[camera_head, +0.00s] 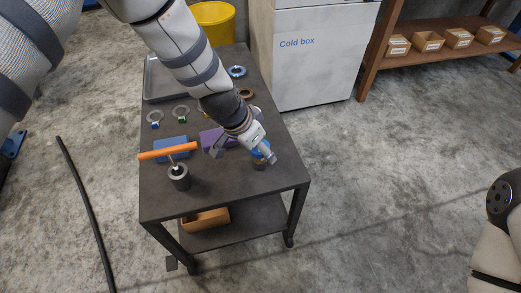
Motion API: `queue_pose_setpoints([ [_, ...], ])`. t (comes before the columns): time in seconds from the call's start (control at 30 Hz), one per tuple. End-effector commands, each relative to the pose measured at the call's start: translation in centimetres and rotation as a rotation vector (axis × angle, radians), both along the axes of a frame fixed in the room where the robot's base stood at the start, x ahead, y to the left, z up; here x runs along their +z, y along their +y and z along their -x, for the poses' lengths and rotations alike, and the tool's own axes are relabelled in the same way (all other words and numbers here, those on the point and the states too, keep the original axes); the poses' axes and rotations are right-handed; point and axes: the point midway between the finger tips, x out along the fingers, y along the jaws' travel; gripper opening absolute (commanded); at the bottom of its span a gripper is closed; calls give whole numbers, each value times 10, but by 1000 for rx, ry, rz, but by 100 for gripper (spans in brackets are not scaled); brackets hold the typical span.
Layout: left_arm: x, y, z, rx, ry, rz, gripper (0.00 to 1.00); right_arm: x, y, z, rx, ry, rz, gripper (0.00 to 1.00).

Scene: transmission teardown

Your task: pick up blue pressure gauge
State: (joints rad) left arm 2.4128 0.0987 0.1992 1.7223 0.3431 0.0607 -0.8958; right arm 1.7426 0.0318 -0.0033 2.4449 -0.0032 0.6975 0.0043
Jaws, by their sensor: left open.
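The blue pressure gauge (260,150) stands on the dark table near its right edge, with a brownish lower part. It is partly hidden by a finger of my left gripper (243,156). My left gripper reaches down over the table with its fingers spread wide. One finger is left of the gauge and the other is right at it. I cannot tell whether that finger touches the gauge. My right gripper is out of view; only part of my right arm shows at the lower right.
A cold box (315,60) and a yellow bucket (216,18) stand behind.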

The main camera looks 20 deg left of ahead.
Motion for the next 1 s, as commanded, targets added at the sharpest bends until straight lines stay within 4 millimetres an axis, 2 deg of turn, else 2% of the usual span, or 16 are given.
queue_pose_setpoints([
  [0.03,-11,-1,-2,1,3,0,66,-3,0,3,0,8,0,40],
  [0.1,-16,-3,-4,0,2,0,66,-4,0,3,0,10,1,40],
  [0.33,-15,-3,-6,0,-1,0,64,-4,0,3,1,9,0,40],
  [0.5,-15,-3,-6,0,-1,0,25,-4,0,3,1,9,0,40],
  [0.6,-15,-3,-6,0,-1,0,7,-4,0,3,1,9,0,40],
  [0.87,-13,-3,-6,0,-2,0,7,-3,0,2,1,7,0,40],
  [1.0,4,-3,-7,-1,-7,0,7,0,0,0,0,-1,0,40],
])
